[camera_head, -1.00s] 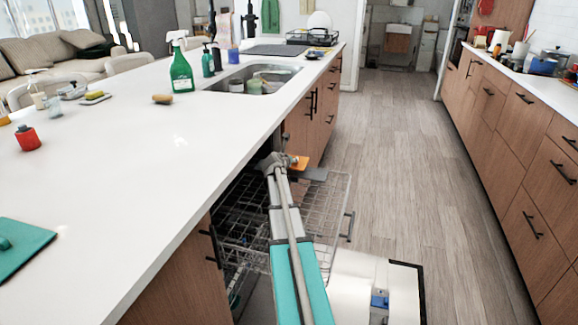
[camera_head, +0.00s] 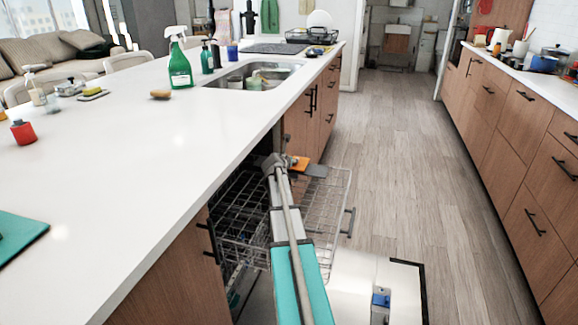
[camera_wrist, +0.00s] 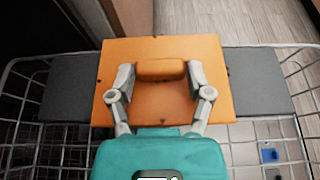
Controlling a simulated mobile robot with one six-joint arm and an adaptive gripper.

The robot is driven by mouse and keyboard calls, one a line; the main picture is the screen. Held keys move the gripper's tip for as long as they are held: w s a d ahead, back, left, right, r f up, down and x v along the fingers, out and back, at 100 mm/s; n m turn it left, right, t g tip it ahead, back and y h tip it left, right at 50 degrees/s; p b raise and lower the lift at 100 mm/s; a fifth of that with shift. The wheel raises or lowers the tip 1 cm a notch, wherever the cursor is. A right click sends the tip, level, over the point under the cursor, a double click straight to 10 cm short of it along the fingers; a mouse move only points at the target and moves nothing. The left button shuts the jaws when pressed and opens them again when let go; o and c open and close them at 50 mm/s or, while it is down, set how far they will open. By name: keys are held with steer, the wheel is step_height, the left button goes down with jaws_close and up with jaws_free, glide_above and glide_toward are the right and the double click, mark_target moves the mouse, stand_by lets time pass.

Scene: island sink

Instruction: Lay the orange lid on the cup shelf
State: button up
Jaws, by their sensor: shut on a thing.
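The orange lid (camera_wrist: 160,106) is a flat square with a raised bar handle, seen large in the wrist view. My gripper (camera_wrist: 160,71) is shut on that handle, one finger at each end. The cup shelf (camera_wrist: 262,80) is a dark grey flat strip at the side of the dishwasher rack. It shows on both sides of the lid, and the lid covers its middle. I cannot tell whether the lid touches the shelf. In the head view, a small part of the lid (camera_head: 300,163) shows beyond my arm, with the grey shelf (camera_head: 317,171) to its right.
The pulled-out wire rack (camera_head: 327,208) surrounds the shelf, below the white island counter (camera_head: 150,150). Cabinet fronts (camera_head: 300,128) stand just beyond the rack. The wooden floor (camera_head: 420,150) to the right is clear.

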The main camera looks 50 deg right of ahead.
steer(key=shift+f+b, duration=0.3)
steer(key=shift+f, duration=0.2)
steer(key=o, duration=0.9)
steer(key=shift+o, duration=0.2)
steer(key=shift+r, duration=0.25)
steer(key=p+v, duration=0.5)
steer(key=v, duration=0.7)
